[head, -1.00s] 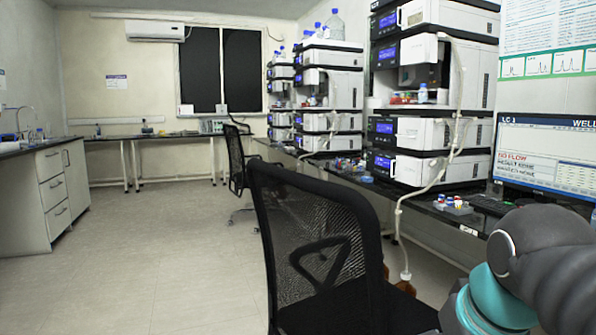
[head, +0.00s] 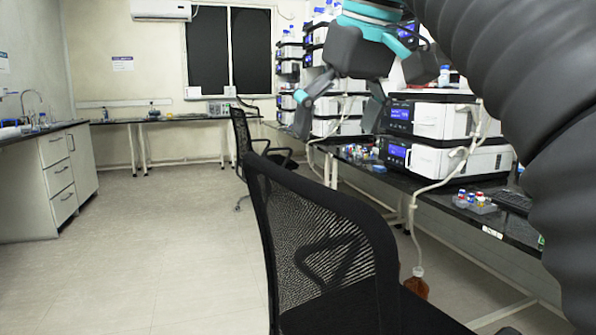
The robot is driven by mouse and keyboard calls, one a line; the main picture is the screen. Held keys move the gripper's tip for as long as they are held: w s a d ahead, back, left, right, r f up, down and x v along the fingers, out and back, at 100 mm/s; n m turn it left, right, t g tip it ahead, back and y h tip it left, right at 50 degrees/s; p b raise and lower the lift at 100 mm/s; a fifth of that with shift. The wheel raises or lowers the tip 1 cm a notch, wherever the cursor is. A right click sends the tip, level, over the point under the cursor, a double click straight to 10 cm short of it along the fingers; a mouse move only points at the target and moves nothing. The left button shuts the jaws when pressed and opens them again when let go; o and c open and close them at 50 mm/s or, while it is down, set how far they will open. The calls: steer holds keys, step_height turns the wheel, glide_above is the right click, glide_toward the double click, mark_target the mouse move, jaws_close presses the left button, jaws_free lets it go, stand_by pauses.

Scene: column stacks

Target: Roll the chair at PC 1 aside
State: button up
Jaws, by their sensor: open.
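A black office chair (head: 325,245) with a mesh back and armrests stands close in front of me at the bench, at the lower middle of the head view. Its base is out of the picture. My gripper (head: 338,115) hangs at the upper middle, fingers pointing down and spread apart, with nothing between them. In the picture it is above the chair back and apart from it. The monitor at PC 1 is not in view; my arm covers the upper right.
A second black chair (head: 243,140) stands farther along the bench (head: 480,218). Stacked instruments (head: 430,120) line the bench. A tube runs down to a brown bottle (head: 416,284) on the floor. The floor (head: 150,240) on the left is open, up to the drawer cabinet (head: 58,178).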

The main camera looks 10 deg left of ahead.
mark_target(316, 184)
steer(key=shift+w+a+r, duration=0.15)
steer(key=shift+a, duration=0.2)
steer(key=shift+w+f, duration=0.15)
steer(key=shift+f, duration=0.35)
steer(key=b+x, duration=0.4)
steer(key=x, duration=0.8)
steer(key=shift+b, duration=0.35)
